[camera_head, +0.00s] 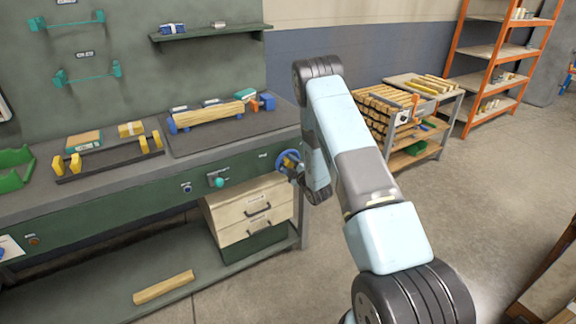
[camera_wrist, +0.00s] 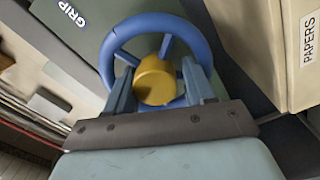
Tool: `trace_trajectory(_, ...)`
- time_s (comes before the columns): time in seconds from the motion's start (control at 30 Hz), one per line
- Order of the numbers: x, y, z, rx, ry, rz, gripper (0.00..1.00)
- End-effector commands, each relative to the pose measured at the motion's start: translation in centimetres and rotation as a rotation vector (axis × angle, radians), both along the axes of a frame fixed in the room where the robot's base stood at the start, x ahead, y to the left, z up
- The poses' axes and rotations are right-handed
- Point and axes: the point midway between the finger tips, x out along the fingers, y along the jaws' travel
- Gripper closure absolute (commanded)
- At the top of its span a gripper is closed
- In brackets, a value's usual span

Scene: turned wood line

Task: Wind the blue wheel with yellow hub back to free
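The blue wheel (camera_head: 287,160) with its yellow hub is on the front of the green workbench, right of the teal-knobbed switch. In the wrist view the blue rim (camera_wrist: 150,22) arches over the yellow hub (camera_wrist: 155,82), with blue spokes running out from it. My gripper (camera_wrist: 158,66) is right in front of the wheel, its two fingers standing apart on either side of the hub, inside the rim. A narrow gap seems to show between fingers and hub. The lower rim is hidden behind my gripper. A "GRIP" label (camera_wrist: 70,14) is beside the wheel.
A cream drawer unit (camera_head: 250,212) stands under the bench, close below the wheel; its "PAPERS" drawer (camera_wrist: 285,50) is at the right in the wrist view. A wooden spindle (camera_head: 208,115) lies on the bench top. A rack of timber (camera_head: 385,105) stands beyond my arm.

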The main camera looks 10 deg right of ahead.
Motion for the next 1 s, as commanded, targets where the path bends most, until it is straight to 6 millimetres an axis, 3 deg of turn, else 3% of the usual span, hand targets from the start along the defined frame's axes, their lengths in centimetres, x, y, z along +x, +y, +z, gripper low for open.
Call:
trace_trajectory(0.37,-0.7,0.0,0.0,0.002,0.001,0.004,0.46)
trace_trajectory(1.0,-11.3,-3.7,-0.1,0.001,0.002,0.001,0.46)
